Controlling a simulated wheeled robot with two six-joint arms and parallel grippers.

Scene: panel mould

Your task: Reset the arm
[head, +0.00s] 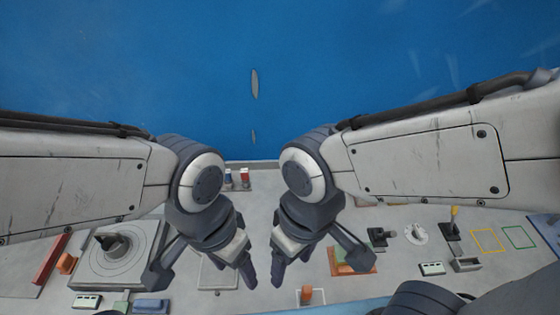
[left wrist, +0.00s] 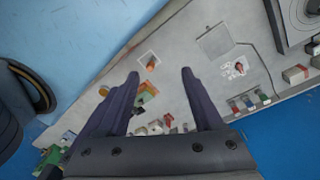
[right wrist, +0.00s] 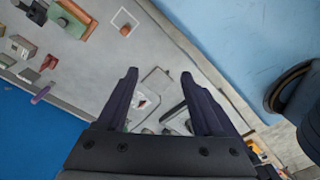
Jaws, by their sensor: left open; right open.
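My left gripper (head: 250,280) hangs over the middle of the grey panel, its fingers apart and empty. In the left wrist view its two dark fingers (left wrist: 160,75) are spread with the panel below them. My right gripper (head: 277,278) is close beside it on the right, also open and empty. In the right wrist view its fingers (right wrist: 158,75) are spread above the panel. Both arms come in from the sides and bend down, with the grippers side by side and a narrow gap between them.
The grey panel (head: 235,200) carries a round dial plate (head: 108,255) at left. An orange block (head: 306,294) stands in a white outline at the front. A green and orange piece (head: 352,260), levers (head: 452,230) and coloured outlines (head: 488,240) are at right. The blue floor (head: 250,60) lies beyond.

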